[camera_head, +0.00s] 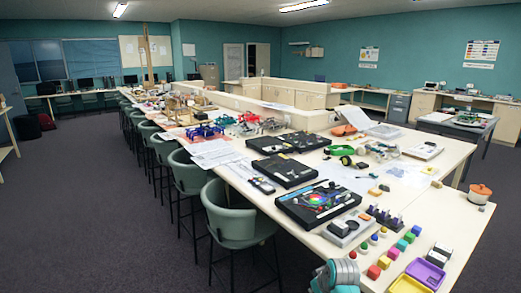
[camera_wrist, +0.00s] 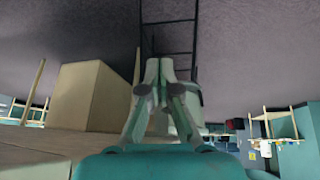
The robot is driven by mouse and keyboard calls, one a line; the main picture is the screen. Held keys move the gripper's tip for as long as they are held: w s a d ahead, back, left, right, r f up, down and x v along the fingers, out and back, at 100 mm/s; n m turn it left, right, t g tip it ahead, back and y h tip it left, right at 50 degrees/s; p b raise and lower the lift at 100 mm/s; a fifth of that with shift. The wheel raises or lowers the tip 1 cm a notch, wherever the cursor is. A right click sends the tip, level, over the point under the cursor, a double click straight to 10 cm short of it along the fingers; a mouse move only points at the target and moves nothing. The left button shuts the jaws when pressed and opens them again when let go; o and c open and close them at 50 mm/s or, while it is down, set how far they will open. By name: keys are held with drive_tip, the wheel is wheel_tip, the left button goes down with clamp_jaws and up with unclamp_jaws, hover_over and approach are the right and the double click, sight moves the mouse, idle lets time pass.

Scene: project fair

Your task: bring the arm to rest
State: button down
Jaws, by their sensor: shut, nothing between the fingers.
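My gripper (camera_wrist: 166,66) shows in the wrist view, with its pale fingers together and nothing between them. The wrist view is upside down, with the grey floor at the top. In the head view, a teal and grey part of my arm shows at the bottom edge, beside the near end of the long table (camera_head: 300,238). The fingers cannot be made out in that view.
Coloured blocks (camera_head: 373,271), a yellow tray (camera_head: 408,285), a purple tray (camera_head: 425,272) and an orange pot (camera_head: 479,193) stand on the table's near end. Black boards (camera_head: 316,205) lie farther along. Green chairs (camera_head: 238,220) line the left side. The floor (camera_head: 90,220) at left is open.

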drive_tip(key=s+f+m+t, duration=0.2)
drive_tip(key=s+f, duration=1.1)
drive_tip(key=s, duration=0.2)
drive_tip(key=s+f+m+t+h, duration=0.1)
drive_tip(key=s+t, duration=0.2)
drive_tip(key=s, duration=1.4)
drive_tip(key=s+r+m+t, duration=0.1)
drive_tip(key=s+r, duration=0.3)
drive_tip(key=s, duration=0.4)
drive_tip(key=s+r+t, duration=0.1)
drive_tip(key=s+r, duration=0.2)
drive_tip(key=s, duration=0.5)
drive_tip(key=s+r+m+t, duration=0.1)
drive_tip(key=s+r+t, duration=0.1)
drive_tip(key=s+r, duration=0.9)
wheel_tip(320, 180, up, 5)
drive_tip(key=shift+s+d+f+h, duration=0.1)
drive_tip(key=shift+s+d+h, duration=0.2)
drive_tip(key=shift+s, duration=0.05)
